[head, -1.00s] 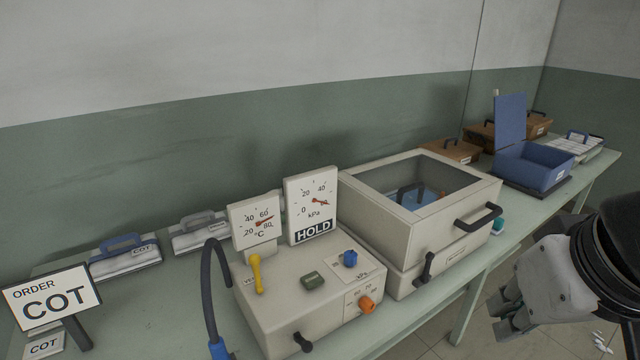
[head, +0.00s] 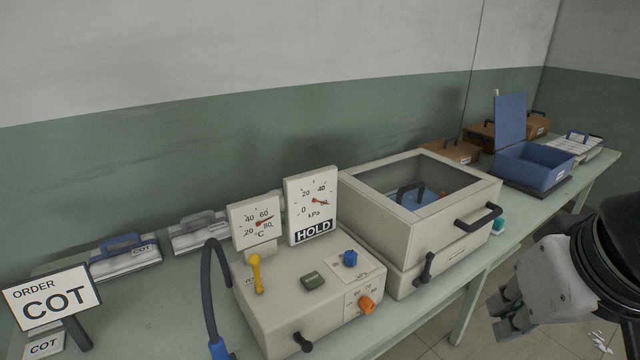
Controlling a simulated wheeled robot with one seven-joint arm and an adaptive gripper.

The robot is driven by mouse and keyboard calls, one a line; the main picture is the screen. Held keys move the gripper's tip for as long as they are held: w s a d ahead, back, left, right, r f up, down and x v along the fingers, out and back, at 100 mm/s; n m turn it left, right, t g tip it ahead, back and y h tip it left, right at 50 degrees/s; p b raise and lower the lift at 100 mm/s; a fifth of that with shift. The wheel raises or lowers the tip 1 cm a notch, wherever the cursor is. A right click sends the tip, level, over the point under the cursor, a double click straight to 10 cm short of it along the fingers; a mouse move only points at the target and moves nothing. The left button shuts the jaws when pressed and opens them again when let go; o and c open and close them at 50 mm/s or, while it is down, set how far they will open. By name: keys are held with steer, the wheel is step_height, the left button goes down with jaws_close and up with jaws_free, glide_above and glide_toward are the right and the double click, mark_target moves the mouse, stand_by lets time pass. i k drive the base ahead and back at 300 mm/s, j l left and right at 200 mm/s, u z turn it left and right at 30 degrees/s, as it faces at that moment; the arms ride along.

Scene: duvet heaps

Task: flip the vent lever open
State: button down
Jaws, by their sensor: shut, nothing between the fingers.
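The vent lever (head: 256,273) is a yellow handle with a round knob, standing upright on the left of the top of a beige control box (head: 285,305). Part of a label shows beside it. Two gauges stand behind it, a °C dial (head: 254,222) and a kPa dial (head: 312,203) with a HOLD sign (head: 313,231) below. My gripper (head: 506,318) is at the lower right, in front of the bench and well away from the lever. Its fingers are small and partly turned away; they look shut and empty.
A dark hose (head: 211,295) rises left of the lever. An ORDER COT sign (head: 54,298) is front left.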

mark_target(255, 259)
steer(key=i+j+z, duration=0.1)
steer(key=i+j, duration=0.75)
